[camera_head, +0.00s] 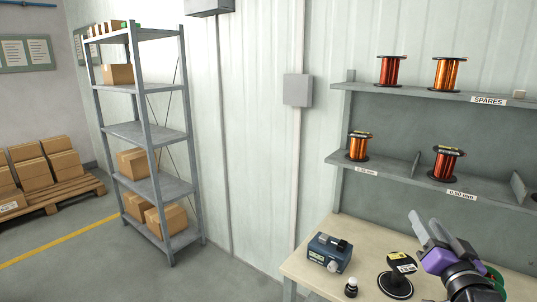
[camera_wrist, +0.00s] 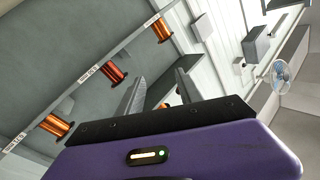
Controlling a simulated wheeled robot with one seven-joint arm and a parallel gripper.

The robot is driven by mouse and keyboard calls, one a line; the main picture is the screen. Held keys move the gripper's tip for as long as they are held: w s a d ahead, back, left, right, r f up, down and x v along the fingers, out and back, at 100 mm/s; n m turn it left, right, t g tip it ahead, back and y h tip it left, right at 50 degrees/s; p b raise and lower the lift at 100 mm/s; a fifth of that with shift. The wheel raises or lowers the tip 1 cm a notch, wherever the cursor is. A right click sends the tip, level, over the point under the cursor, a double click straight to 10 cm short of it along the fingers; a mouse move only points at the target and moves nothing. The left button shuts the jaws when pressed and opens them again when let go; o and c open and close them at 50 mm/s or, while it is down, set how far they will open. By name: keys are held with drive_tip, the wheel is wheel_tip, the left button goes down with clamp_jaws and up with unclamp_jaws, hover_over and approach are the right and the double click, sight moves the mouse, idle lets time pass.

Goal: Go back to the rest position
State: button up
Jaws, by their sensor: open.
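My gripper (camera_head: 434,220), with grey fingers and a purple body, is above the right part of the workbench (camera_head: 318,238), in front of the spool shelves. It is open, with nothing between its fingers, which also show in the wrist view (camera_wrist: 160,86). Copper wire spools stand on the lower shelf, one at left (camera_head: 359,146) and one further right (camera_head: 446,163), apart from my gripper. Two more spools stand on the upper shelf, one darker (camera_head: 390,70) and one orange (camera_head: 449,74). The wrist view shows several spools (camera_wrist: 116,73) along a labelled shelf.
A green round item is partly hidden behind my wrist. A grey rack (camera_head: 150,133) with boxes stands left; the floor between is clear.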

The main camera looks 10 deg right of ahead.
drive_tip(key=s+a+f+n+g+y, duration=0.1)
drive_tip(key=s+a+f, duration=0.4)
drive_tip(key=s, duration=0.8)
drive_tip(key=s+a+f+n+g+y, duration=0.1)
drive_tip(key=s+a+f+n+y, duration=0.2)
drive_tip(key=s+a, duration=0.9)
drive_tip(key=s+a+f+n+g+y, duration=0.1)
drive_tip(key=s+a+f+n+y, duration=0.1)
drive_tip(key=s+a+f, duration=0.7)
drive_tip(key=s+n, duration=0.1)
drive_tip(key=s, duration=0.4)
drive_tip(key=shift+f+n, duration=0.25)
drive_tip(key=shift+n, duration=0.15)
